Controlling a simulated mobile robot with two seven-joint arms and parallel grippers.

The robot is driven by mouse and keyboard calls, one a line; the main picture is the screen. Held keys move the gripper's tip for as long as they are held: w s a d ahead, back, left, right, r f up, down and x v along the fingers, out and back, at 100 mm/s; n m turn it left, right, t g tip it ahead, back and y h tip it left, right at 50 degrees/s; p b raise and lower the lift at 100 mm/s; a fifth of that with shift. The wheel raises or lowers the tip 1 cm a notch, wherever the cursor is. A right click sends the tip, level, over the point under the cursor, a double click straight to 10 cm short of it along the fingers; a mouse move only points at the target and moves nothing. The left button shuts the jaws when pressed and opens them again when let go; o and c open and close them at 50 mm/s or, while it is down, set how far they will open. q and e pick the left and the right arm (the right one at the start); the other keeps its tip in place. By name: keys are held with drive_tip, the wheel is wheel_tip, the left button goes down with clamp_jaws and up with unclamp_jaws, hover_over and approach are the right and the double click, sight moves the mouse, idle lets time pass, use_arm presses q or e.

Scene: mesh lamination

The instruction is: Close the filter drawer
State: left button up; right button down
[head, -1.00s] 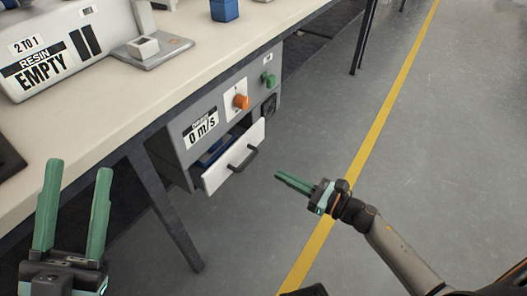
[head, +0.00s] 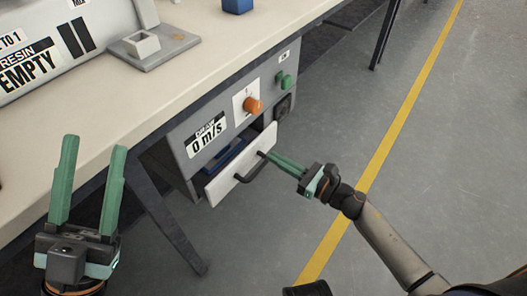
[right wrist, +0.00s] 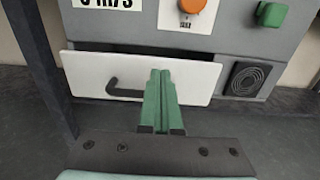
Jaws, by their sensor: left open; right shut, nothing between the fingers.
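The filter drawer (head: 226,178) is partly open in the grey cabinet under the table, with a white front and a dark handle (head: 251,169). A blue item (head: 222,157) shows inside it. My right gripper (head: 270,154) is shut and empty, its green fingertips at the drawer front near the handle's right end; touching or just short of it, I cannot tell. In the right wrist view the shut fingers (right wrist: 160,75) overlap the white front (right wrist: 195,80), right of the handle (right wrist: 124,88). My left gripper (head: 92,152) is open and empty at the left, away from the drawer.
The cabinet (head: 190,150) carries a 0 m/s display (head: 206,134), an orange knob (head: 253,106) and a green button (head: 285,81). A table leg (head: 165,220) stands left of the drawer. The resin machine (head: 60,50) is on the table (head: 190,75). The floor (head: 400,190) at right is clear.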

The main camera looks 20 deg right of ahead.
sight(254, 146)
use_arm(q)
drive_tip(key=shift+d+f, duration=0.1)
drive_tip(key=shift+f, duration=0.3)
use_arm(e)
drive_tip(key=shift+x, duration=2.4)
